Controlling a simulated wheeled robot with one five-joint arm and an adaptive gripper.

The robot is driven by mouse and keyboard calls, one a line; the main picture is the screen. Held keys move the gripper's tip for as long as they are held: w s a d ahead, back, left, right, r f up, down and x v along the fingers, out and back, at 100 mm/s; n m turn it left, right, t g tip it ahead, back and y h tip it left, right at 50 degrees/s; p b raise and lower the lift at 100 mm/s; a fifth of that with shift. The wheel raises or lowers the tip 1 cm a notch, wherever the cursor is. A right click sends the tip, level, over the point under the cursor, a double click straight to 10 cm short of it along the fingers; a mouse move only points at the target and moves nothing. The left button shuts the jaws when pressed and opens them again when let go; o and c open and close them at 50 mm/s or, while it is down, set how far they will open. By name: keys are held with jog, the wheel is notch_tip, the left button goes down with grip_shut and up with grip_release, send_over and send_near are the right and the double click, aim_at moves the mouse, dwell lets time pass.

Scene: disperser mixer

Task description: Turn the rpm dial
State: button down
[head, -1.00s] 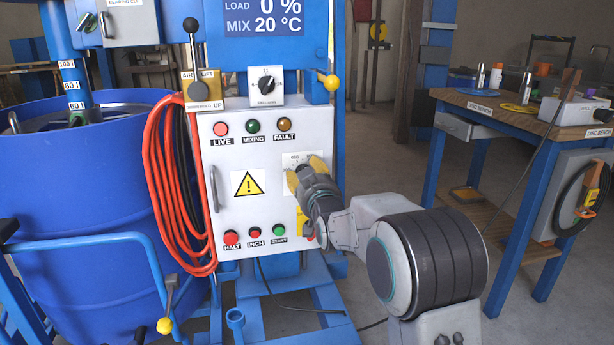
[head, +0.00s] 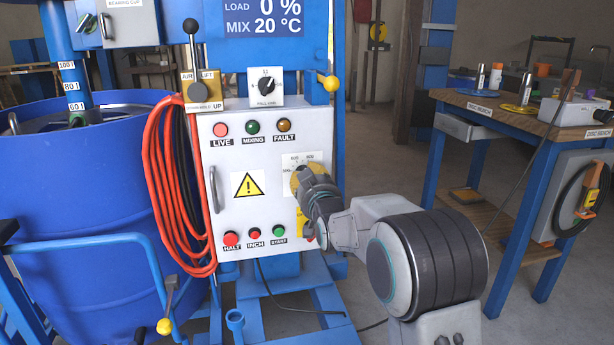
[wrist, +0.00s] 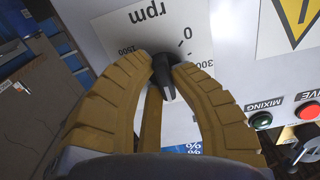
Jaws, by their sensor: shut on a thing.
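The rpm dial (wrist: 165,75) is a small black knob with a pointer on a white scale plate (wrist: 130,42), which is marked "rpm" and shows 0, 300 and 1500. In the head view my gripper (head: 298,178) is at the right part of the white control panel, in front of the scale plate (head: 303,160). There my fingers and wrist hide the knob and the lower part of the plate.
The panel carries indicator lamps (head: 253,126), a warning sign (head: 248,184) and halt, inch and start buttons (head: 254,233). Another dial (head: 267,86) sits above. An orange hose (head: 160,190) hangs left, by a blue vessel (head: 70,190). A workbench (head: 500,112) stands right.

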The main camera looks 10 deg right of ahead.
jog(key=n, duration=0.5)
jog(key=shift+a+r+n, duration=0.1)
jog(key=shift+r+n, duration=0.05)
jog(key=shift+n, duration=0.15)
jog(key=c, duration=1.1)
grip_release()
jog(key=s, duration=1.2)
